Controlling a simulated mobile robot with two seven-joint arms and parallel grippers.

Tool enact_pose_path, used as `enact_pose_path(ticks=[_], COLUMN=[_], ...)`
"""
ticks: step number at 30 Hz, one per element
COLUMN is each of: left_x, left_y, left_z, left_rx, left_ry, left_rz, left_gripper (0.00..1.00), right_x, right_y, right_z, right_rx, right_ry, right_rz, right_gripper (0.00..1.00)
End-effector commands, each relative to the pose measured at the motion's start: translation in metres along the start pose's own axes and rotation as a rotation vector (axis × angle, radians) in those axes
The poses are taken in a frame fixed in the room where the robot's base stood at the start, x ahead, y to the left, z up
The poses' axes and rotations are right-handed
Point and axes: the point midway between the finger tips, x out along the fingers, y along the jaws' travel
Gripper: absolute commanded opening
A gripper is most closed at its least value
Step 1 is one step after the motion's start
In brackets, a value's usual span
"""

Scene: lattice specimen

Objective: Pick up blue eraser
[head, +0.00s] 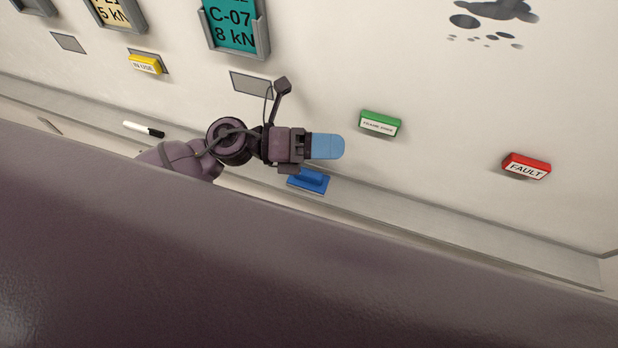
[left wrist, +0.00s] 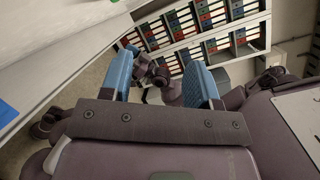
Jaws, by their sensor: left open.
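The blue eraser (head: 312,180) lies on the grey ledge along the bottom of the white board in the head view. My left gripper (head: 327,147) has light blue fingers and is just above the eraser in the picture, apart from it and empty. In the left wrist view my left gripper (left wrist: 161,85) shows two spread fingers with nothing between them. A blue patch (left wrist: 6,112) at the left edge of that view looks like the eraser, mostly cut off. I cannot make out my right gripper.
A black-and-white marker (head: 143,129) lies left of my arm. The board (head: 450,110) carries a green block (head: 380,123), a red FAULT block (head: 526,166), a yellow block (head: 145,64) and a teal card (head: 231,24) in a holder. The ledge right of the eraser is clear.

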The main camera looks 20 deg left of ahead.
Motion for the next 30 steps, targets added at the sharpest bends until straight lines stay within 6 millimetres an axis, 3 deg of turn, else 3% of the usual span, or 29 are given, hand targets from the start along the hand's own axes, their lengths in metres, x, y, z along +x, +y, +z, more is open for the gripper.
enact_pose_path(ticks=[4,8,15,21,30], left_x=[0.001,-0.013,-0.057,-0.075,-0.06], left_y=[0.011,0.034,0.078,0.093,0.124], left_z=[-0.021,-0.033,-0.019,-0.006,-0.024], left_rx=[0.309,0.588,0.972,1.081,1.088], left_ry=[0.293,0.571,0.993,1.128,1.136], left_rz=[0.066,0.155,0.354,0.44,0.448], left_gripper=[0.56,0.56,0.56,0.56,0.56], right_x=[0.002,0.003,0.003,0.004,0.008], right_y=[-0.001,-0.002,-0.003,-0.003,-0.004], right_z=[0.006,0.012,0.023,0.023,0.017], right_rx=[0.001,0.002,0.007,0.006,0.004], right_ry=[-0.003,-0.009,-0.022,-0.02,-0.007], right_rz=[0.0,-0.001,0.0,0.0,-0.002], right_gripper=[1.0,1.0,1.0,1.0,1.0])
